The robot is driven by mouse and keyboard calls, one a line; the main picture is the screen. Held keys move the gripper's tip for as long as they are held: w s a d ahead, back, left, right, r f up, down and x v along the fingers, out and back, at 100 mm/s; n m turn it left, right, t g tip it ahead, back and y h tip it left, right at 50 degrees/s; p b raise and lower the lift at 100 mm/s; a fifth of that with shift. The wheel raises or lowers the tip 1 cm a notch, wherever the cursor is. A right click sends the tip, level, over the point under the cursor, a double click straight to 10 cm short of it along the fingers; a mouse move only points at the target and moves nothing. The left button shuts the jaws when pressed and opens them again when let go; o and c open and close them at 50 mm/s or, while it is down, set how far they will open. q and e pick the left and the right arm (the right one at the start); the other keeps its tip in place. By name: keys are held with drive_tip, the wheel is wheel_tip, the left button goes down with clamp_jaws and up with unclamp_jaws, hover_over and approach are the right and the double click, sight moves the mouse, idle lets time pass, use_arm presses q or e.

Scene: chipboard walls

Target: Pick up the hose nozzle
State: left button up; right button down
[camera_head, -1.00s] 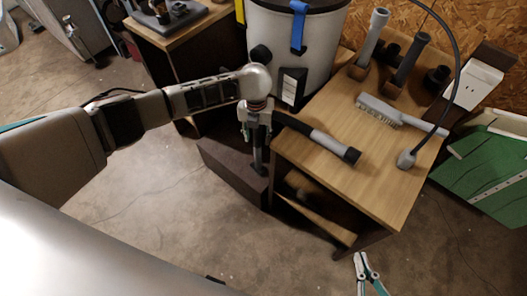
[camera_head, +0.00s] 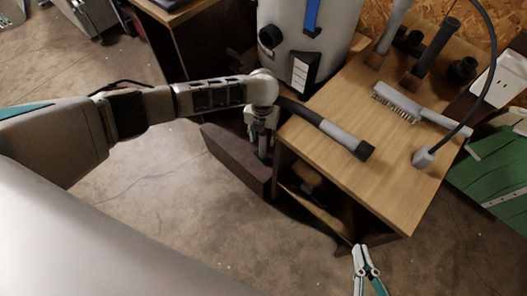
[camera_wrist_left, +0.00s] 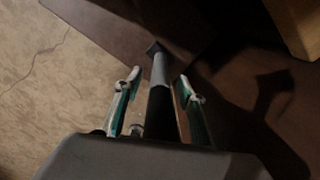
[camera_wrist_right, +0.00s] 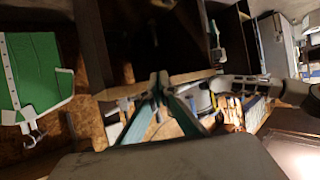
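A tube with a grey part and a black end (camera_head: 343,136), which looks like the hose nozzle, lies on the wooden table (camera_head: 400,185), its dark hose running back behind my left wrist. My left gripper (camera_head: 262,140) points down just left of the table's edge. I cannot tell whether that tube joins the hose. My right gripper (camera_head: 361,250) is in front of the table, its fingertips together and empty (camera_wrist_right: 158,80).
A grey vacuum drum (camera_head: 290,30) stands behind the table. A brush (camera_head: 398,103), upright tubes (camera_head: 436,48) and a lamp on a bent neck (camera_head: 424,157) are on the table. A dark low box (camera_head: 235,160) is under my left gripper. Open floor lies in front.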

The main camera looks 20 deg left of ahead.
use_arm(q)
drive_tip(key=shift+r, duration=0.1)
clamp_jaws()
